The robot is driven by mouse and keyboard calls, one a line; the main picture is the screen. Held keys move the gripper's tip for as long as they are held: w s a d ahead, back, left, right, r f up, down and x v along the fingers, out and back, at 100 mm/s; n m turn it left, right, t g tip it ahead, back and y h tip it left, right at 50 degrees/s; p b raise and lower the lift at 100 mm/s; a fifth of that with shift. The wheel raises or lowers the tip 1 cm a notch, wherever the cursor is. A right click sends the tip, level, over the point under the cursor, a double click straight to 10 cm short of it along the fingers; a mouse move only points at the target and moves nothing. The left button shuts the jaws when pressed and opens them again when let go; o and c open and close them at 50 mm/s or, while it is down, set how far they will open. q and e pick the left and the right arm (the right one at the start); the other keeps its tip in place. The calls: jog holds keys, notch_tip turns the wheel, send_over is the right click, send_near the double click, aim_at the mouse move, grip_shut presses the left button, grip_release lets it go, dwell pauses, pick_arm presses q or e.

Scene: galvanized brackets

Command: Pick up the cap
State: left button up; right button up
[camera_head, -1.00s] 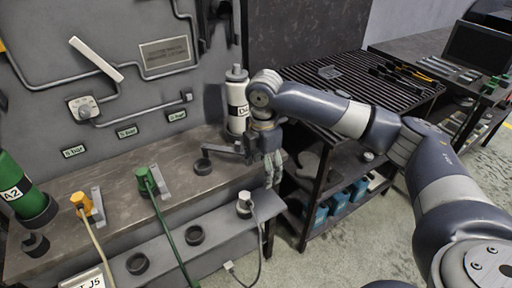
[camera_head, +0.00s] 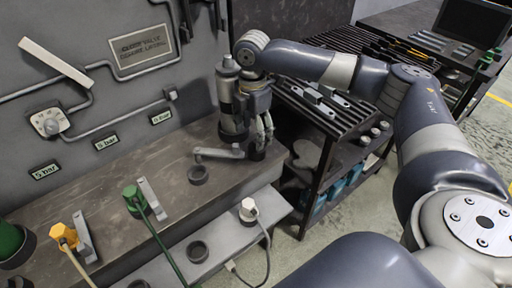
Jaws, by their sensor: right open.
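Several dark round caps lie in view, and I cannot tell which one is meant. One cap (camera_head: 198,174) lies on the upper bench beside a grey lever (camera_head: 216,153). Another cap (camera_head: 197,252) lies on the lower ledge. My left gripper is out of view.
Green (camera_head: 132,198) and yellow (camera_head: 63,234) hose connectors stand on the bench at left. A white plug (camera_head: 248,209) with a cable is on the lower ledge. A slatted rack (camera_head: 325,116) stands right of the bench. Bare bench top lies left of the upper cap.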

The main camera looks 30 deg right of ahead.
aim_at(254, 155)
jog(key=shift+f, duration=0.8)
jog(key=f, duration=0.4)
jog(key=shift+s+d+f, duration=0.15)
jog(key=shift+s+d, duration=0.15)
jog(key=shift+d, duration=0.1)
jog(key=shift+w+f, duration=0.1)
jog(key=shift+f, duration=0.25)
jog(key=shift+c, duration=0.6)
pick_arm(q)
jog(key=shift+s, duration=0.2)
pick_arm(e)
jog(key=c, duration=1.1)
